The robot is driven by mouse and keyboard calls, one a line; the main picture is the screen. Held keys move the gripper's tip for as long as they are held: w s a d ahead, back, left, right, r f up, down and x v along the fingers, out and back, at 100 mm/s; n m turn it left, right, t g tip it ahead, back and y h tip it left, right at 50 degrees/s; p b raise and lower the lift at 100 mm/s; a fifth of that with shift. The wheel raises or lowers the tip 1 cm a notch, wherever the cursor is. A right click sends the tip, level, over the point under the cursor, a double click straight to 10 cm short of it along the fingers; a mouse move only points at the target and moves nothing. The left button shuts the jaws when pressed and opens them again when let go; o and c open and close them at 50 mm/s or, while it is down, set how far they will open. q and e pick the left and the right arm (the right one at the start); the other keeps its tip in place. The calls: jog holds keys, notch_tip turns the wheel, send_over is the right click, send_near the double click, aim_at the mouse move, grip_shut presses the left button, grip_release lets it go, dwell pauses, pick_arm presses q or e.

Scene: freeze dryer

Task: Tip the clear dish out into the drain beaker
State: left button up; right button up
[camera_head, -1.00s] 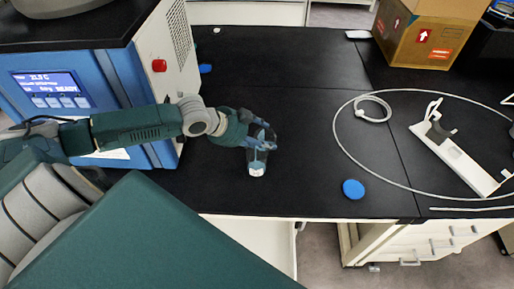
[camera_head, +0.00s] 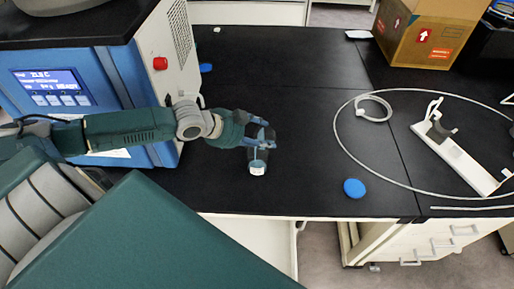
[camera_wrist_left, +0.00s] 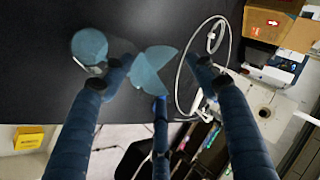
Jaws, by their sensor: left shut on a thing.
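My left gripper (camera_head: 266,139) is over the dark bench, to the right of the blue machine. In the left wrist view its fingers (camera_wrist_left: 158,78) are shut on the clear dish (camera_wrist_left: 152,68), a pale blue see-through shape that looks tilted. The dish is hard to make out in the head view. The drain beaker (camera_head: 257,167), clear with a white patch, stands just below the gripper in the head view. In the left wrist view its round pale blue top (camera_wrist_left: 89,46) shows left of the dish. I cannot tell what the dish holds. My right gripper is not in view.
The blue machine (camera_head: 110,120) with a lit display stands at left. A blue disc (camera_head: 354,188), a looped grey tube (camera_head: 338,125) and a white holder (camera_head: 462,160) lie at right. A cardboard box (camera_head: 425,35) stands at back right.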

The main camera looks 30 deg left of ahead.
pick_arm(q)
jog(key=shift+w, duration=0.15)
jog(key=shift+s, duration=0.25)
jog(key=shift+w+t, duration=0.2)
jog(key=shift+t, duration=0.1)
jog(key=shift+s, duration=0.25)
jog(key=shift+w, duration=0.2)
jog(key=shift+s+r, duration=0.1)
jog(key=shift+s, duration=0.15)
jog(key=shift+w+t+h, duration=0.15)
jog(key=shift+t+h, duration=0.15)
jog(key=shift+s+a, duration=0.1)
jog(key=shift+s, duration=0.1)
dwell(0.3)
jog(key=shift+w, duration=0.15)
